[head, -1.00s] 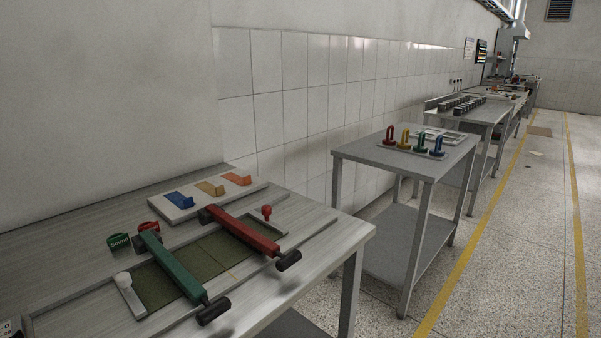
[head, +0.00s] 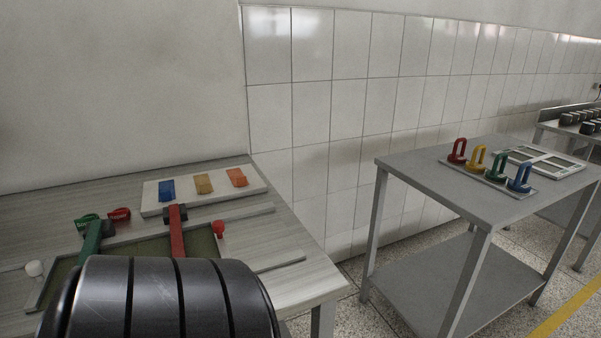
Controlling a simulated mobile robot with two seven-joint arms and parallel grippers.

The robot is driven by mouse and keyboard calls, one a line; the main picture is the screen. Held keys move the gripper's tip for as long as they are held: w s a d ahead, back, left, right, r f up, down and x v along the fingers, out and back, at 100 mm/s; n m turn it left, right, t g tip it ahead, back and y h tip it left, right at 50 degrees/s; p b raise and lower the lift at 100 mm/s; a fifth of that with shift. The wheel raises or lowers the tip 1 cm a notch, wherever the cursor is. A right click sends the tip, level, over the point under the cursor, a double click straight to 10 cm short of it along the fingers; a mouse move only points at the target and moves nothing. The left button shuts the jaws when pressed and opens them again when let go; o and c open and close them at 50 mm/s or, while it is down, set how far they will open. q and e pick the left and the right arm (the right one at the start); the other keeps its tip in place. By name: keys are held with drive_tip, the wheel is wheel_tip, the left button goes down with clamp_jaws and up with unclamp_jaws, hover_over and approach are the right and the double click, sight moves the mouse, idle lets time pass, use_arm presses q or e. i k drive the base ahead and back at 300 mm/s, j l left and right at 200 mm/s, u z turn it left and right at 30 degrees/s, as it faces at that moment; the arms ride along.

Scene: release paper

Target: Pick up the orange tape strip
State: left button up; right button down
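The orange tape strip (head: 237,178) lies on a pale block (head: 259,186) at the back of the left table, at the right end of a row. A tan strip (head: 204,184) and a blue strip (head: 167,190) lie to its left on the same block. A large black ribbed cylindrical part (head: 165,300), apparently mine, fills the lower left and hides the front of the table. Neither gripper can be made out in the head view.
A red bar (head: 177,238) and a green bar (head: 93,243) lie across a framed dark green mat (head: 203,243). A red knob (head: 219,228) stands beside the mat. A grey side table (head: 430,172) at the right holds several coloured clamp-like pieces. Floor shows between the tables.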

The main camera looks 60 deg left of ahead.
sight(237, 173)
drive_tip(key=i+u, duration=0.7)
drive_tip(key=u, duration=0.25)
drive_tip(key=i+l+u, duration=0.3)
drive_tip(key=u, duration=0.15)
drive_tip(key=i+u, duration=0.15)
drive_tip(key=u, duration=0.25)
drive_tip(key=i+l+u, duration=0.1)
drive_tip(key=u, duration=0.35)
drive_tip(key=i+l+u, duration=0.1)
drive_tip(key=u, duration=0.3)
drive_tip(key=i+l+u, duration=0.15)
drive_tip(key=u, duration=0.3)
